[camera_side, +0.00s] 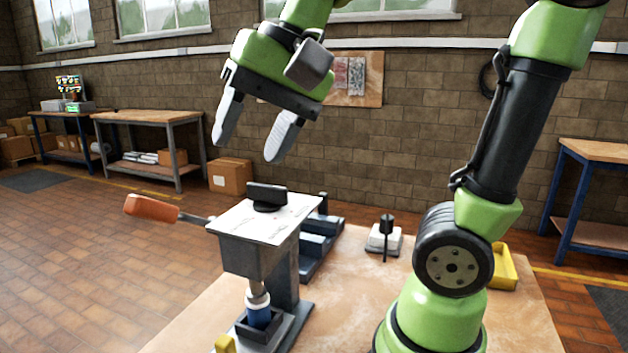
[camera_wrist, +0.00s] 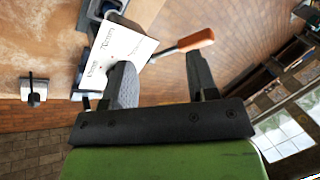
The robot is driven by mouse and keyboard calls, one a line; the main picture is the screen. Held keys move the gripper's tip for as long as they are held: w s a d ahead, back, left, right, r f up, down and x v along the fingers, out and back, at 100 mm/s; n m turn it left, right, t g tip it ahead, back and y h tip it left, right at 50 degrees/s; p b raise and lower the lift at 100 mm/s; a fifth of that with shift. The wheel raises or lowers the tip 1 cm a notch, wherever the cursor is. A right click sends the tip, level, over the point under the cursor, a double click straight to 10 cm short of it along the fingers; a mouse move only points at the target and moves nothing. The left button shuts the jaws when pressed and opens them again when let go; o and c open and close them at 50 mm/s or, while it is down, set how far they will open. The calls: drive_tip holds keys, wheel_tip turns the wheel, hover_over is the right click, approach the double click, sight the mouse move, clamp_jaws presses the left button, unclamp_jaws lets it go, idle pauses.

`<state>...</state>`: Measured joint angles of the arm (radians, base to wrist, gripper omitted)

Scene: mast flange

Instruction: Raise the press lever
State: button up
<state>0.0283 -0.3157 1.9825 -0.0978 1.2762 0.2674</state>
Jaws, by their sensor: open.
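The press lever has an orange handle (camera_side: 151,208) on a thin dark rod. In the side view it sticks out to the left of the press (camera_side: 262,240), tilted slightly up toward its handle end. The handle also shows in the wrist view (camera_wrist: 195,40), beyond the fingertips. The press has a white top plate with a black knob (camera_side: 267,195) and a ram over a blue part (camera_side: 258,314). My gripper (camera_side: 248,145) is open and empty, well above the press top and to the right of the handle, with its fingers pointing down.
The press stands on a wooden table (camera_side: 400,300). A small white block with a black post (camera_side: 384,238) and a yellow bin (camera_side: 503,267) are on the table. A dark rail fixture (camera_side: 318,240) lies behind the press. The air around the handle is clear.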

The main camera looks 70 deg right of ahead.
drive_tip(key=s+f+n+t, duration=0.2)
drive_tip(key=s+f+n, duration=0.2)
drive_tip(key=s, duration=0.2)
drive_tip(key=shift+s+d+f+t+h, duration=0.25)
drive_tip(key=shift+s+f+t+h, duration=0.05)
drive_tip(key=shift+s+f, duration=0.1)
drive_tip(key=shift+r, duration=0.1)
wheel_tip(320, 180, up, 3)
drive_tip(key=m+g+y, duration=0.2)
drive_tip(key=m+g, duration=0.5)
drive_tip(key=m, duration=0.6)
hover_over(146, 216)
drive_tip(key=d, duration=0.5)
drive_tip(key=shift+w+a+r, duration=0.1)
drive_tip(key=shift+w+r, duration=0.05)
drive_tip(key=shift+w, duration=0.1)
drive_tip(key=shift+w+f, duration=0.25)
drive_tip(key=shift+w, duration=0.05)
drive_tip(key=shift+w+a+f+m+y, duration=0.1)
drive_tip(key=shift+f+m+y, duration=0.2)
drive_tip(key=x, duration=0.9)
drive_tip(key=shift+a+f, duration=0.1)
drive_tip(key=shift+f, duration=0.1)
